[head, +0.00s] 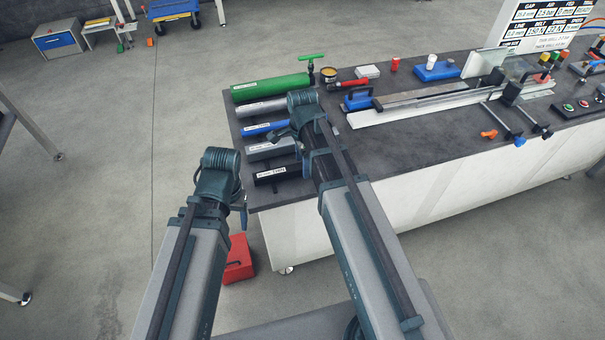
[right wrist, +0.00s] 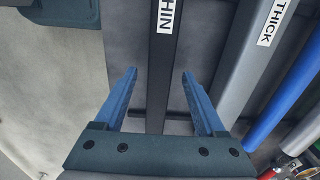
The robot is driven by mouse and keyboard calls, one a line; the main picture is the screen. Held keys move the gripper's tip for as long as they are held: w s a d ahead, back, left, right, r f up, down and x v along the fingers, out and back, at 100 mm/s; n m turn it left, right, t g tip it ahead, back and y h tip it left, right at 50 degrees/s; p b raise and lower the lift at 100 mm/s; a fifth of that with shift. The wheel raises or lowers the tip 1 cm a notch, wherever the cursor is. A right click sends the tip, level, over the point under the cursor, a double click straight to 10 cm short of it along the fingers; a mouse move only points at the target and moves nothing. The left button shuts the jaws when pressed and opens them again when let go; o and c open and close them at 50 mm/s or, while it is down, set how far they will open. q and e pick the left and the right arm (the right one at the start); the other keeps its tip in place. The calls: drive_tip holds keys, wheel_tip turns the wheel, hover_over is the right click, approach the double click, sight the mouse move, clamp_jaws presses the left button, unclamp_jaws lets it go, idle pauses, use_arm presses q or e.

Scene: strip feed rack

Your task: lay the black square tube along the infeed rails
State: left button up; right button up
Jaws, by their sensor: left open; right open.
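The black square tube (head: 282,173), with a white label, lies at the near end of a row of stock on the dark bench. In the right wrist view the black tube (right wrist: 159,90) runs between my right gripper's two blue fingers (right wrist: 160,76), which are open and apart from it on both sides. In the head view my right arm hides part of the tube row. My left gripper (head: 241,200) hangs open and empty off the bench's left edge, its fingers mostly hidden. The infeed rails (head: 395,114) run along the bench to the right of my right arm.
A grey tube (head: 268,149), blue tube (head: 258,128), another grey bar (head: 258,108) and green cylinder (head: 268,88) lie beyond the black tube. Orange-handled and blue-handled clamps (head: 505,125) stand by the rails. A red box (head: 239,260) sits on the floor.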

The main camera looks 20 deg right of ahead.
drive_tip(key=shift+f, duration=0.6)
drive_tip(key=shift+r, duration=0.1)
clamp_jaws()
